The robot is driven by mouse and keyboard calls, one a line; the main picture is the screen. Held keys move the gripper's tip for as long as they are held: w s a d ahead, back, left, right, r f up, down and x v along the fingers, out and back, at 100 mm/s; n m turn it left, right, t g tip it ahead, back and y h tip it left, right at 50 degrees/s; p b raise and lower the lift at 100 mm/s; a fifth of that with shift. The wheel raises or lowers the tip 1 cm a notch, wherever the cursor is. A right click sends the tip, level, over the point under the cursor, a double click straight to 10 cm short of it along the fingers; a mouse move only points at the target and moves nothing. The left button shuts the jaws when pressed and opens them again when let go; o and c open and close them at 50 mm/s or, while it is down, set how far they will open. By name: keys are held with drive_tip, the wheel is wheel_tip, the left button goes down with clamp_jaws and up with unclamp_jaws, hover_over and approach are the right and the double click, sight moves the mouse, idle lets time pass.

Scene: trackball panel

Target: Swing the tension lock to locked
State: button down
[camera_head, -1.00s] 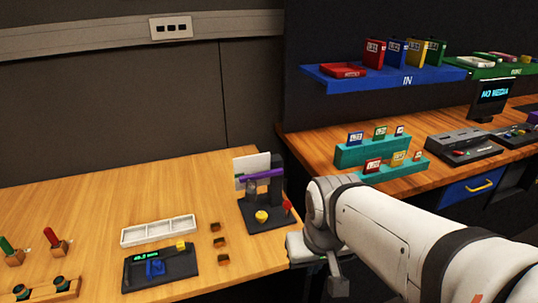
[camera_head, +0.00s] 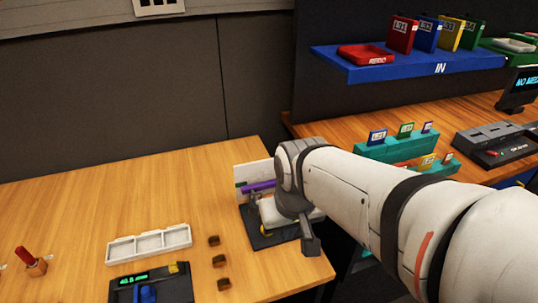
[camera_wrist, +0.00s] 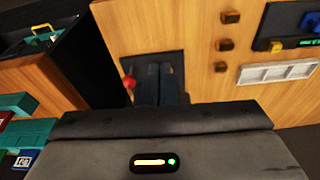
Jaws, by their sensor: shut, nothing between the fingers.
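The black device (camera_head: 262,240) with a purple bar (camera_head: 258,187) stands at the right end of the wooden desk, largely covered by my arm. In the wrist view, a red-tipped lever (camera_wrist: 128,82) on this device stands just left of my gripper's fingers. Whether it touches them I cannot tell. No label marks the tension lock; the red lever may be it. My gripper (camera_wrist: 160,69) is shut and empty, its dark fingers over the device base. A bit of yellow (camera_wrist: 170,70) shows beside the fingertips.
Several small brown blocks (camera_head: 219,260), a white tray (camera_head: 150,244) and a black panel with a green display (camera_head: 150,284) lie left of the device. A teal rack (camera_head: 400,147) with small cards stands on the other desk, beyond my arm.

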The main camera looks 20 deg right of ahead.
drive_tip(key=w+d+m+g+p, duration=0.2)
drive_tip(key=w+d+m+p, duration=0.4)
drive_tip(key=w+m, duration=0.3)
drive_tip(key=w+d+f+m+g+y+p, duration=0.1)
drive_tip(key=w+d+f+m+y+p, duration=0.1)
drive_tip(key=d+m, duration=0.8)
wheel_tip(320, 180, down, 3)
drive_tip(key=shift+w+d+r+m+g+p, duration=0.1)
drive_tip(key=shift+w+d+m+g+p, duration=0.2)
drive_tip(key=shift+w+m+p, duration=0.55)
drive_tip(key=shift+s, duration=0.2)
drive_tip(key=a+f+p, duration=0.1)
drive_tip(key=f, duration=0.1)
drive_tip(key=a+f, duration=0.2)
drive_tip(key=f, duration=0.1)
drive_tip(key=a+f+p, duration=0.1)
drive_tip(key=a+f, duration=0.1)
drive_tip(key=f, duration=0.1)
drive_tip(key=shift+s+p, duration=0.1)
drive_tip(key=shift+p, duration=0.2)
drive_tip(key=shift+a, duration=0.2)
drive_tip(key=shift+r, duration=0.1)
